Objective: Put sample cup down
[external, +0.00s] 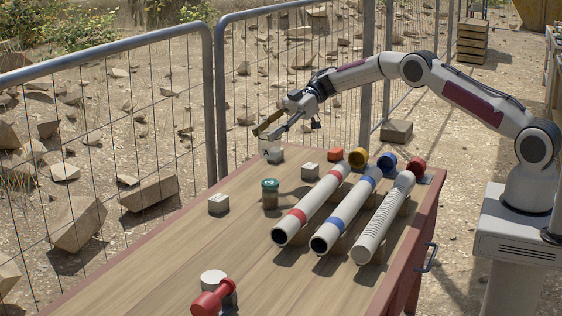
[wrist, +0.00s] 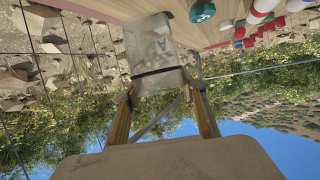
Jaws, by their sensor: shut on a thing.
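My gripper (external: 270,132) is shut on a pale, cloudy sample cup (external: 269,148) near the far left edge of the table. In the wrist view the cup (wrist: 152,48) sits between the two fingers (wrist: 163,88), with a dark band across it and a faint mark on its side. The cup looks tilted in the wrist view, which shows the scene upside down. I cannot tell whether the cup touches the block or the table.
A green-lidded jar (external: 270,194), also in the wrist view (wrist: 202,10), stands mid-table. Several pale tubes with coloured bands (external: 345,215) lie to its right. A wire fence (external: 215,90) runs behind.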

